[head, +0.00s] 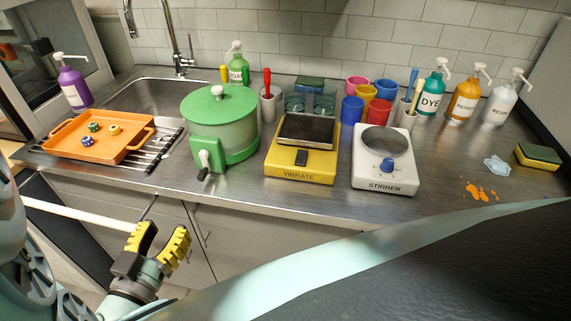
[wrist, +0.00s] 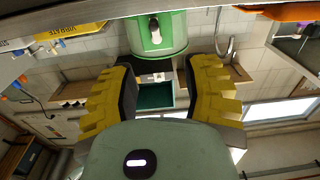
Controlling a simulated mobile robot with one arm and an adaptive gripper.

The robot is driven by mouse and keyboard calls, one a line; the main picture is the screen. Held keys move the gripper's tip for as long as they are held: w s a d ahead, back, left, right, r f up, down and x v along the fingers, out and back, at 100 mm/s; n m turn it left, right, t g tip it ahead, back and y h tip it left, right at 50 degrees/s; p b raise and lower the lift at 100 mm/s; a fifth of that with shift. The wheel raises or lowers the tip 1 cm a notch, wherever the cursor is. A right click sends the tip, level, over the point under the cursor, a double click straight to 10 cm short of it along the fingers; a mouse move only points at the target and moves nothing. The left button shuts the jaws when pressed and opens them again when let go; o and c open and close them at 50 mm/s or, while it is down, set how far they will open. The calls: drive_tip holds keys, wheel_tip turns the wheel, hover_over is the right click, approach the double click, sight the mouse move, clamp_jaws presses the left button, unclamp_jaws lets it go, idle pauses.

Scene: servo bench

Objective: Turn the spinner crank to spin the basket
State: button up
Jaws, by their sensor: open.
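The green spinner (head: 222,125) with its lid stands on the steel counter, left of centre in the head view. Its crank (head: 203,165) is on a green block at the front, with a white arm and a dark handle hanging low near the counter edge. The basket is hidden inside. My gripper (head: 162,240), with yellow padded fingers, is open and empty below the counter's front edge, left of and lower than the crank. In the wrist view my gripper (wrist: 163,85) points toward the spinner (wrist: 158,35), which appears upside down between and beyond the fingers, with the crank (wrist: 155,30) visible.
An orange tray (head: 75,147) with small knobbed pieces sits left of the spinner on a rack by the sink (head: 150,95). A yellow vibrate unit (head: 300,172) and a white stirrer (head: 385,185) stand to its right. The cabinet doors (head: 240,235) are below the counter.

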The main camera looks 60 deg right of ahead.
sight(201, 179)
drive_tip(key=shift+m+g, duration=0.3)
drive_tip(key=x, duration=0.5)
drive_tip(key=p+x, duration=0.1)
drive_tip(key=x, duration=1)
drive_tip(key=shift+s+d+r+p, duration=0.1)
drive_tip(key=shift+s+d+p, duration=0.05)
drive_tip(key=shift+s+p, duration=0.25)
drive_tip(key=shift+c, duration=0.2)
